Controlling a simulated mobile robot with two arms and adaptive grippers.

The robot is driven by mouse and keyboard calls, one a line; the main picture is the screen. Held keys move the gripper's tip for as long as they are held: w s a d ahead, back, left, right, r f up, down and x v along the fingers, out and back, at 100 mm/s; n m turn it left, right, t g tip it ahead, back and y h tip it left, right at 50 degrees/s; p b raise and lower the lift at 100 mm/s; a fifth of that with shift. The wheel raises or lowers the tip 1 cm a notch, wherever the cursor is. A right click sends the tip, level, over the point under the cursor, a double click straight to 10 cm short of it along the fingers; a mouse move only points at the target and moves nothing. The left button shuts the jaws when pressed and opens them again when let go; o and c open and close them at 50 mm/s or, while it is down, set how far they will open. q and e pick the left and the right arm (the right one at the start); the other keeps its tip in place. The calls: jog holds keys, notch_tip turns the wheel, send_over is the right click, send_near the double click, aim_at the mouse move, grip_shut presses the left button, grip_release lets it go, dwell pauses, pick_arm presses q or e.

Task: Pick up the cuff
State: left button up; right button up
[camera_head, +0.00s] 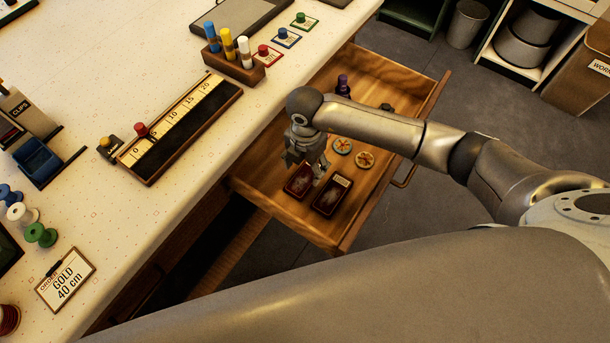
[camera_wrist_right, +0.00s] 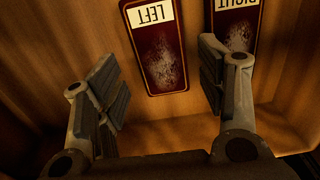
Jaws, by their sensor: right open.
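Two dark red, gold-edged cuffs with a grey, worn-looking patch lie flat in the open drawer. In the right wrist view one is labelled LEFT (camera_wrist_right: 163,58), and the other is labelled RIGHT (camera_wrist_right: 238,32). In the head view one cuff (camera_head: 297,182) is partly hidden by my right gripper, and the other cuff (camera_head: 332,196) lies to its right. My right gripper (camera_head: 309,164) is open and points down into the drawer. In the wrist view its empty fingers (camera_wrist_right: 160,78) stand either side of the LEFT cuff, apart from it. My left gripper is not in view.
The wooden drawer (camera_head: 265,187) also holds two round patterned pieces (camera_head: 365,159) and a dark bottle-like item (camera_head: 343,84). Its walls stand close around the gripper. The table (camera_head: 215,150) at left carries a ruler tray (camera_head: 187,127) and a marker block (camera_head: 233,66).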

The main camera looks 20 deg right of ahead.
aim_at(305, 177)
jog(key=shift+f+p, duration=0.35)
jog(key=shift+f, duration=1.95)
jog(key=shift+r, duration=0.1)
jog(key=c, duration=0.9)
